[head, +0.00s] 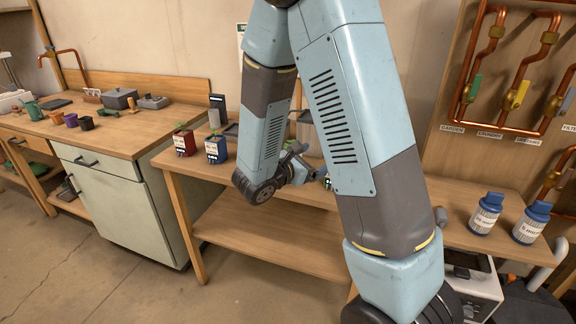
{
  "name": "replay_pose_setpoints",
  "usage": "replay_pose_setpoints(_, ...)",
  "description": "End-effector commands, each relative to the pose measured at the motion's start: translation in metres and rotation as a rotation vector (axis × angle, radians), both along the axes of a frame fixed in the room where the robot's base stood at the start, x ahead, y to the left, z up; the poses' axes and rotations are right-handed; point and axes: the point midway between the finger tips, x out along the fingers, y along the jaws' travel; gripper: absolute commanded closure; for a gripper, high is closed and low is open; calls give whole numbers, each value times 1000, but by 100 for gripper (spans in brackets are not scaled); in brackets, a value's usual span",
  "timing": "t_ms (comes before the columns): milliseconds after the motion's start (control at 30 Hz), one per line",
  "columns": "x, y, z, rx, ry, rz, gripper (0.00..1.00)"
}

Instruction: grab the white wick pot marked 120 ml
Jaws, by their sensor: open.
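I cannot make out a white wick pot marked 120 ml; my arm covers the middle of the bench. A red pot (184,143) and a blue pot (216,150), each with a small green plant and a pale label, stand upright on the left part of the bench. Their markings are too small to read. My gripper (322,177) is over the middle of the bench, right of these two pots and apart from them. It is open, small in view and partly hidden behind my arm.
The wooden bench (463,194) has a lower shelf (265,253). Two blue-capped bottles (485,214) (530,222) stand at its right end. A dark box (217,106) is behind the blue pot. Left is a counter (130,138) with small pots and tools. Copper pipes (466,70) line the right wall.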

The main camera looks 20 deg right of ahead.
Motion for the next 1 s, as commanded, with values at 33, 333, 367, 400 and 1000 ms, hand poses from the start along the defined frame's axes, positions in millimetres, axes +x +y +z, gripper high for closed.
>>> replay_pose_setpoints(33, 9, 12, -12, -43, 26, 61, 6)
replay_pose_setpoints(333, 42, 74, -66, -220, 107, 371, 6)
replay_pose_setpoints(367, 44, 78, -70, -228, 111, 391, 6)
replay_pose_setpoints(400, 45, 83, -74, -238, 117, 413, 6)
replay_pose_setpoints(1000, 105, 51, -83, -258, 122, 458, 6)
